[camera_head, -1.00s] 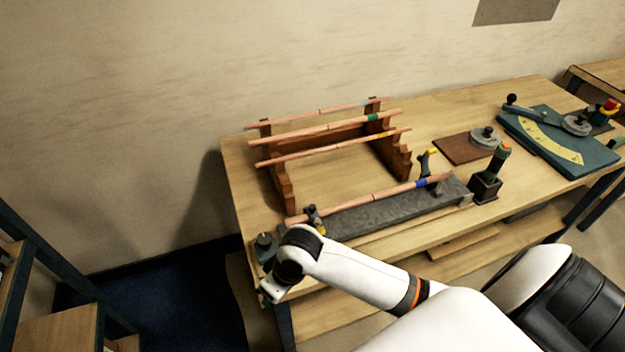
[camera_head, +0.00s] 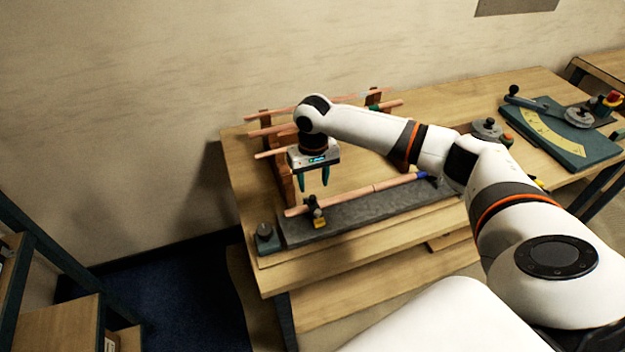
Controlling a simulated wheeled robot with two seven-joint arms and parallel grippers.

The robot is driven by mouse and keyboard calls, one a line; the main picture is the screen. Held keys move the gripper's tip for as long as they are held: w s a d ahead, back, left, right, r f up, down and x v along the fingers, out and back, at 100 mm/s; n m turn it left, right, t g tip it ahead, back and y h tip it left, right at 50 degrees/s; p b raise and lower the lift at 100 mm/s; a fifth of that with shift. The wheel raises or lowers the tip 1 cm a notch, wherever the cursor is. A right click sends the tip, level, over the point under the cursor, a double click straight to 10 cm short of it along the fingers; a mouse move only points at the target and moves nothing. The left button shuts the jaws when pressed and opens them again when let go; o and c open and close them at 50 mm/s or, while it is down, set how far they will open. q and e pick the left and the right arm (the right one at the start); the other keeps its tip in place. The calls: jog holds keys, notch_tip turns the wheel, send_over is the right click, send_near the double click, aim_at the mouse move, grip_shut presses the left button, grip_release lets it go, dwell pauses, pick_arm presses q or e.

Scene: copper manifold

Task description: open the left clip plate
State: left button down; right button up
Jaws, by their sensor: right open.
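The left clip plate (camera_head: 316,213), dark with a yellow part low at its front, stands at the left end of the grey stone block (camera_head: 362,208). A copper pipe (camera_head: 372,190) with a blue band lies along the block and passes at the clip. The clip is too small to tell clearly whether it is closed over the pipe. My right gripper (camera_head: 314,184) hangs above and just behind the clip, pointing down, open and empty, with its two teal fingers apart. My left gripper is not in view. My right arm hides the block's right end.
A wooden rack (camera_head: 283,182) with several copper pipes stands behind, partly hidden by my arm. A dark knob-topped block (camera_head: 267,238) sits at the table's front left corner. A teal board with a yellow scale (camera_head: 552,137) lies at the right.

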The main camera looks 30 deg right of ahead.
aim_at(313, 196)
notch_tip(313, 196, down, 5)
jog(key=b, duration=0.5)
jog(key=shift+f+p, duration=0.35)
jog(key=shift+f, duration=0.8)
jog(key=shift+w, duration=0.1)
jog(key=shift+c, duration=0.6)
